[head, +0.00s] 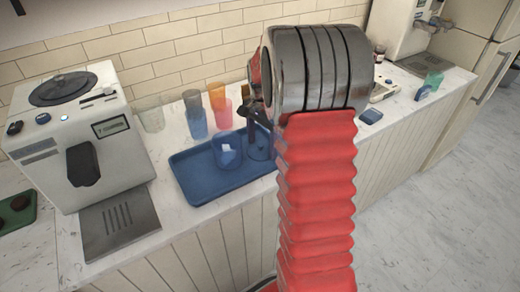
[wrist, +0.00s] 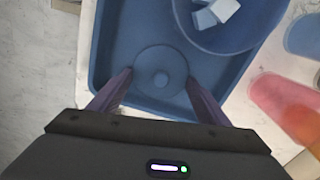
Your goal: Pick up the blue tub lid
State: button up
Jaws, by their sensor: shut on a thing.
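In the head view my gripper (head: 260,135) points down over the right part of the blue tray (head: 193,190), and the lid is hard to make out there. The blue tub (head: 228,152) stands open on the tray, left of my gripper, with white cubes in it. The tub also shows at the top of the wrist view (wrist: 225,40). I cannot tell whether the lid touches the tray.
Several coloured cups stand behind the tray, including a blue one (head: 197,124) and a pink one (head: 223,114). A white coffee machine (head: 70,140) stands at the left with a grey drip tray (head: 118,222) before it. My arm hides part of the counter.

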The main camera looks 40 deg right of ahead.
aim_at(262, 144)
notch_tip(262, 144, up, 9)
jog(key=shift+f, duration=0.1)
jog(key=shift+r, duration=0.6)
dwell(0.5)
